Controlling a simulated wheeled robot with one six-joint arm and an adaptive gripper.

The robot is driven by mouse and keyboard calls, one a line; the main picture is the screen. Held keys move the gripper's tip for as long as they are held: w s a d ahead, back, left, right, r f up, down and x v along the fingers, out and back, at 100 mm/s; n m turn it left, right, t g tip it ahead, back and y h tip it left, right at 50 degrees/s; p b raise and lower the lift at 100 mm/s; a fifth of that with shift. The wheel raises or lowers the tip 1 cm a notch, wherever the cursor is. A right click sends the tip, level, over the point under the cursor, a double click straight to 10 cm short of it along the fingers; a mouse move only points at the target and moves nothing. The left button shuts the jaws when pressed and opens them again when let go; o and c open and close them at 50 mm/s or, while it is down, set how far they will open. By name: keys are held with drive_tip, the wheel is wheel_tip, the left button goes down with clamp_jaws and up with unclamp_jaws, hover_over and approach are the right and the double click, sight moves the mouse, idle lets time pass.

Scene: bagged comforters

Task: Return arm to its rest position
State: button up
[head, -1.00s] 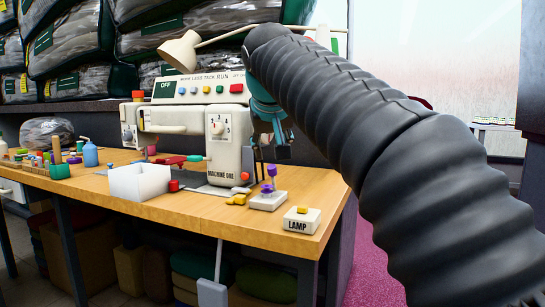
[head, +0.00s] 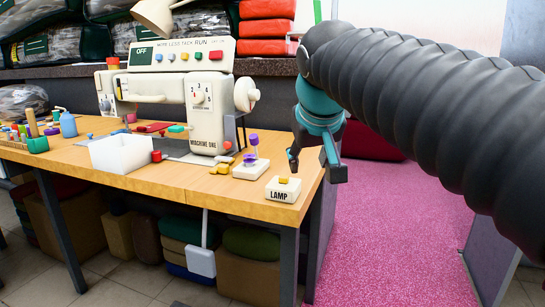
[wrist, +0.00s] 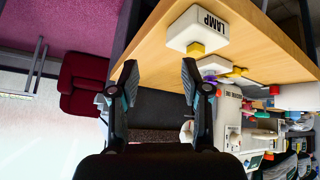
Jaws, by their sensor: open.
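My gripper (head: 312,162) hangs at the right end of the wooden table (head: 200,190), just right of and above the white LAMP switch box (head: 283,189). In the wrist view my gripper (wrist: 160,85) has its two dark fingers spread apart with nothing between them. The LAMP box (wrist: 197,30) with its yellow button lies beyond the fingertips there, and the table edge runs past them. My ribbed dark arm covers the upper right of the head view.
A white sewing machine (head: 180,95), a white open box (head: 122,152) and a purple-knobbed switch (head: 251,165) stand on the table. A dark red seat (head: 372,140) is behind my gripper. Pink floor (head: 390,220) lies open to the right.

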drive_tip(key=s+d+f+m+g+p, duration=0.1)
drive_tip(key=s+d+f, duration=0.3)
drive_tip(key=s+f, duration=0.5)
drive_tip(key=s+d+f+m+g+p, duration=0.1)
drive_tip(key=s+d+f+p, duration=0.3)
drive_tip(key=s+f, duration=0.6)
drive_tip(key=shift+d, duration=0.6)
